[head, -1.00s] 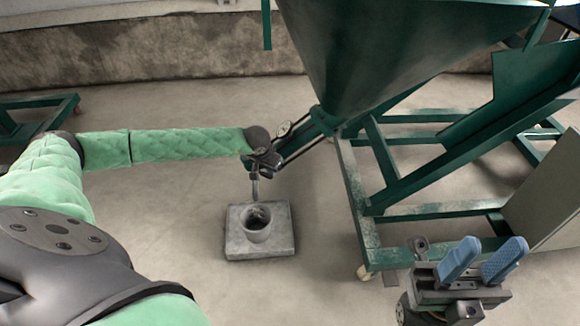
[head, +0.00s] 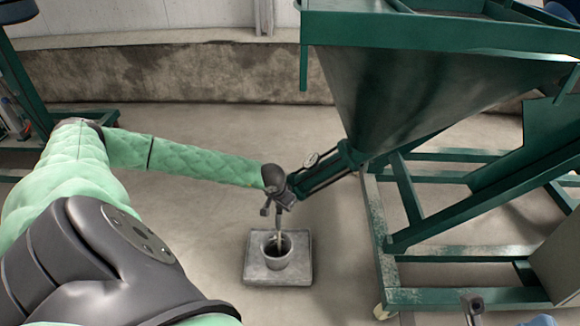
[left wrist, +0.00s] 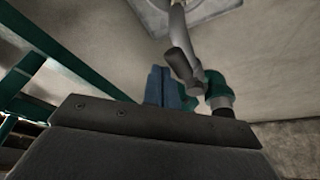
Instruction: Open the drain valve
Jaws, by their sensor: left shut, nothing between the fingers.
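In the head view the drain valve sits at the lower end of the green hopper's outlet pipe (head: 325,170), largely hidden by my left gripper (head: 284,196). Nothing shows between the fingers, and contact with the valve cannot be told. The valve handle is not clearly visible.
The green hopper (head: 400,85) stands on a green frame (head: 450,215) at right. A low wall (head: 180,75) runs behind; the floor at left is mostly clear.

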